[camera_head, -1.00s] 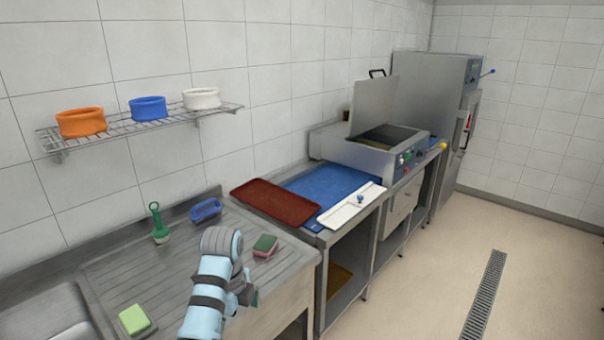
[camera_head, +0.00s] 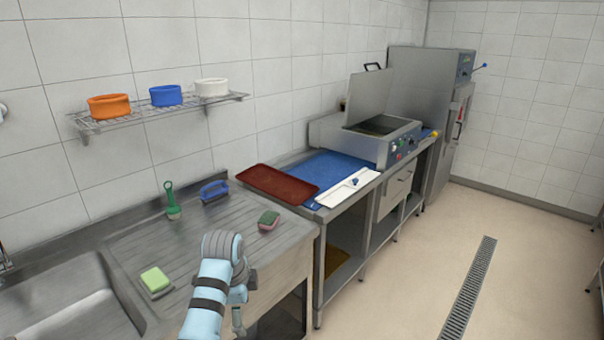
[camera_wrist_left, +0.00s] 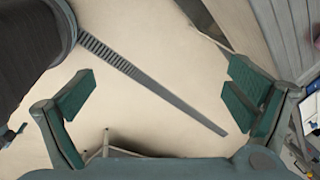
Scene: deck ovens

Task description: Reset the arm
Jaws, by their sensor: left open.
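My left arm, light blue with dark bands, comes in from the bottom in the head view, in front of the sink counter's edge. Its gripper is mostly hidden behind the arm there. In the left wrist view my left gripper (camera_wrist_left: 160,80) is open and empty, its two green-padded fingers wide apart. Between and beyond the fingers is the beige floor with a drain grate (camera_wrist_left: 150,80). My right gripper is in neither current view.
The steel drainboard (camera_head: 120,245) holds a green-handled brush (camera_head: 172,203), a blue brush (camera_head: 214,192) and two sponges (camera_head: 156,281) (camera_head: 269,220). A red tray (camera_head: 278,184) and a white tray (camera_head: 348,188) lie on the counter beyond. The floor (camera_head: 400,290) at right is open.

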